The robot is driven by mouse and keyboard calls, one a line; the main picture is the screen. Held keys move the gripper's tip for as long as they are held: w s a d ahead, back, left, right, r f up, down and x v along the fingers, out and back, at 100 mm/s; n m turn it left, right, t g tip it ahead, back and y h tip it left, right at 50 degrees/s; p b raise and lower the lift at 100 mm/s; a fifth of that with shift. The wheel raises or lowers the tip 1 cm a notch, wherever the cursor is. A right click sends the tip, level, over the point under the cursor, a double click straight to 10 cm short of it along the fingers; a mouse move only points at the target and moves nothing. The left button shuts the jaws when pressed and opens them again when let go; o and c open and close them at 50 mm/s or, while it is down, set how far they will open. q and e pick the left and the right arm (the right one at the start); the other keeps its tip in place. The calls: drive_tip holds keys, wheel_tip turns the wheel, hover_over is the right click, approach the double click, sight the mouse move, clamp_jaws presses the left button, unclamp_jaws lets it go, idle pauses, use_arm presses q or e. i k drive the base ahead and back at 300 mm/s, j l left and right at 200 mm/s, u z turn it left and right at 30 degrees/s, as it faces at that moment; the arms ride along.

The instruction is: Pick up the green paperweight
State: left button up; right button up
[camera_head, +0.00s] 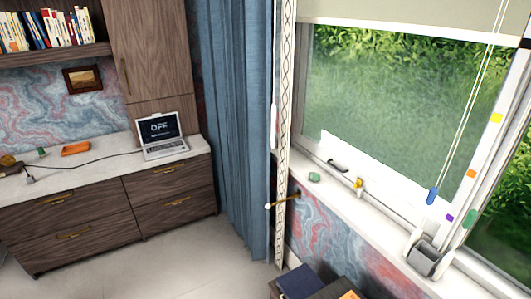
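A small rounded green object (314,177), which looks like the green paperweight, lies on the white windowsill (345,199) near its left end. A second, smaller green item (41,152) sits on the pale counter at the far left, too small to identify. Neither of my grippers is in the head view, and nothing is seen touching either green item.
A yellow-topped item (358,183) and a grey holder (424,255) stand on the sill. A blue curtain (235,110) hangs left of the window. A laptop (162,137) and an orange item (76,148) are on the counter (110,158). Dark items (300,283) are at bottom centre. Floor between is clear.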

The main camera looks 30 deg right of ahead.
sight(314, 177)
drive_tip(key=i, duration=2.2)
drive_tip(key=i+z, duration=0.2)
drive_tip(key=z, duration=0.2)
drive_tip(key=i+j+z, duration=0.1)
drive_tip(key=z, duration=0.25)
drive_tip(key=i+j+z, duration=0.15)
drive_tip(key=z, duration=0.25)
drive_tip(key=i+j+z, duration=0.2)
drive_tip(key=z, duration=2.55)
drive_tip(key=j, duration=0.1)
